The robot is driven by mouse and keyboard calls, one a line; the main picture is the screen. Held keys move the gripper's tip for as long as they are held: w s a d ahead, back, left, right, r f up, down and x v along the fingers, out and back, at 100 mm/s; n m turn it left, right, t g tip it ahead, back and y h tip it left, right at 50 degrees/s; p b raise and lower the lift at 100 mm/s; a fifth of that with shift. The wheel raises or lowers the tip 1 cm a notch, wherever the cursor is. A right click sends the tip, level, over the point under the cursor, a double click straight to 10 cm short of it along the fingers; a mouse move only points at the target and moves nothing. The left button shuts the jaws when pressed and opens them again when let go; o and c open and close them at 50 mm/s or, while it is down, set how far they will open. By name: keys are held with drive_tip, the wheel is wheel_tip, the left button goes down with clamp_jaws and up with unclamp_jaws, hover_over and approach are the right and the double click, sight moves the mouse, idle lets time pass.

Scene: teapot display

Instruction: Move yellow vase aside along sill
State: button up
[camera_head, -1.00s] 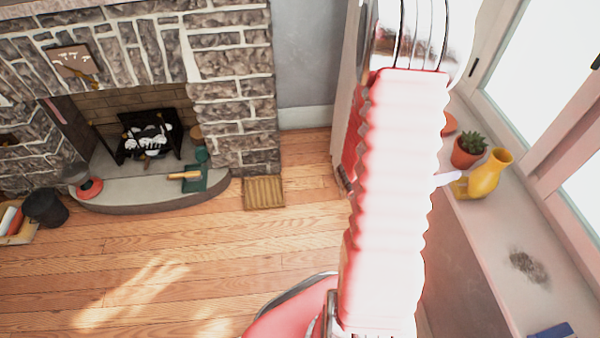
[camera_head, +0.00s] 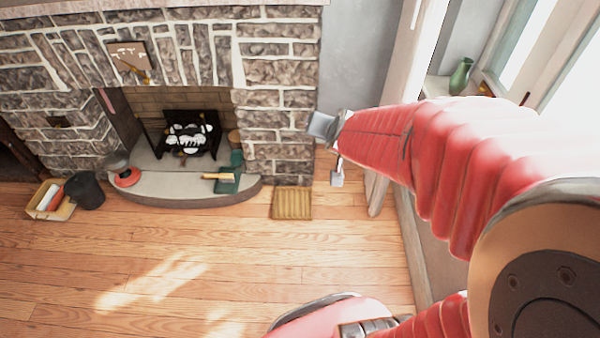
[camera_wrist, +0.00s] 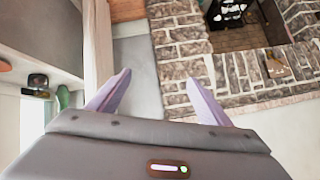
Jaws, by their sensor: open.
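The yellow vase does not show in either view now; my arm covers much of the sill in the head view. My gripper (camera_head: 331,150) is in front of the stone wall's right edge, over the floor and away from the sill. In the wrist view my gripper (camera_wrist: 158,82) has its two pale fingers spread, with nothing between them. A bare bit of the white sill (camera_head: 436,88) shows at the upper right of the head view. A green vase (camera_head: 461,75) stands on it, and a green thing, likely the same vase, shows at the left of the wrist view (camera_wrist: 64,97).
The stone fireplace (camera_head: 275,95) fills the left and back. A woven mat (camera_head: 292,202) lies on the wooden floor below my gripper. A black bucket (camera_head: 85,190) stands at far left. A dark object (camera_wrist: 37,82) sits left in the wrist view. The middle floor is open.

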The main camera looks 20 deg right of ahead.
drive_tip(key=s+a+r+n+g+y, duration=0.1)
drive_tip(key=s+a+r+n+g, duration=0.1)
drive_tip(key=s+a, duration=0.5)
drive_tip(key=s+a+r+n+g+y, duration=0.2)
drive_tip(key=s+a+n, duration=0.3)
drive_tip(key=s, duration=0.7)
drive_tip(key=shift+a+r+n+g, duration=0.3)
drive_tip(key=shift+a+r, duration=0.15)
drive_tip(key=shift+a, duration=0.4)
drive_tip(key=shift+o, duration=0.5)
